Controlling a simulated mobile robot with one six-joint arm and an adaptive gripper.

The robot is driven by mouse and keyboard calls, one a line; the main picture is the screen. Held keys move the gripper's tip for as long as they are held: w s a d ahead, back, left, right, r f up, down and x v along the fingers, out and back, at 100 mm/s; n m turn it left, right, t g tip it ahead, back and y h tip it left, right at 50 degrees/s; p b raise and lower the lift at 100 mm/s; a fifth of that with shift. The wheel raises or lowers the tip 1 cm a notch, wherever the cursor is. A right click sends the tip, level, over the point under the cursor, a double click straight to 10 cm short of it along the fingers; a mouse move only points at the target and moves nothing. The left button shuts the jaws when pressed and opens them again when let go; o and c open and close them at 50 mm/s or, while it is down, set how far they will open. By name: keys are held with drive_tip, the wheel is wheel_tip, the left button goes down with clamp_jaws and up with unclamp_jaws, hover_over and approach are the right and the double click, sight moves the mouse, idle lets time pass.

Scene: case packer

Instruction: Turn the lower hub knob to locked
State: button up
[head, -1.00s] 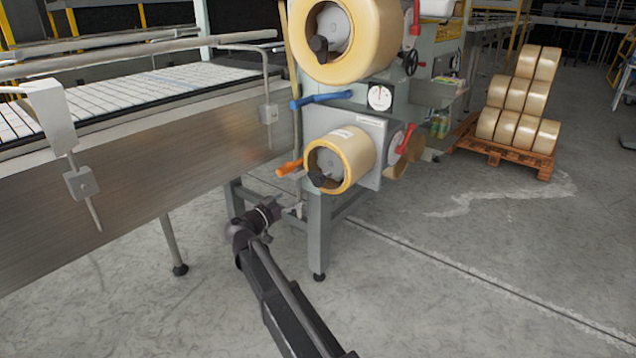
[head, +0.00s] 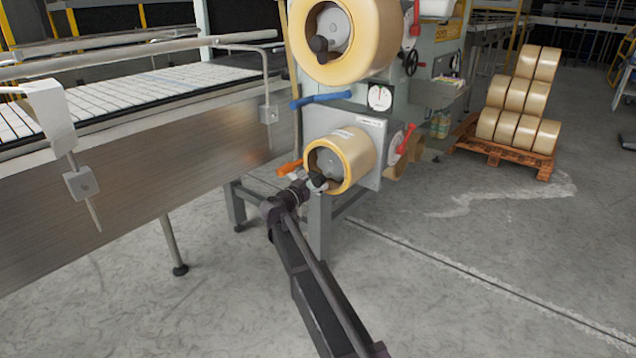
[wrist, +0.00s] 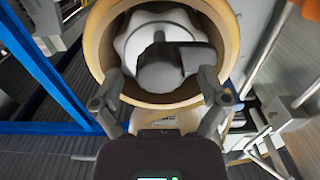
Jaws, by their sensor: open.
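The lower hub knob (wrist: 166,62) is a dark grey knob with a bar-like grip, in front of a pale lobed hub (wrist: 150,28). It sits inside the core of the lower tan tape roll (wrist: 226,25). The roll also shows in the head view (head: 361,150), below the larger upper roll. My gripper (wrist: 163,80) is open, with one finger on each side of the knob in the wrist view. I cannot tell whether either finger touches it. In the head view my gripper (head: 316,182) is at the roll's lower left front and partly hides the knob area.
An orange lever (head: 289,168) is just left of my gripper, and a blue lever (head: 321,99) is above. Red handles (head: 405,138) are at the right of the rolls. The conveyor (head: 150,160) fills the left. Floor at the right is open before a pallet (head: 500,150) of tape rolls.

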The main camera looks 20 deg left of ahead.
drive_tip(key=shift+w+d, duration=0.25)
drive_tip(key=shift+w, duration=0.3)
drive_tip(key=c, duration=1.2)
drive_tip(key=shift+o, duration=0.2)
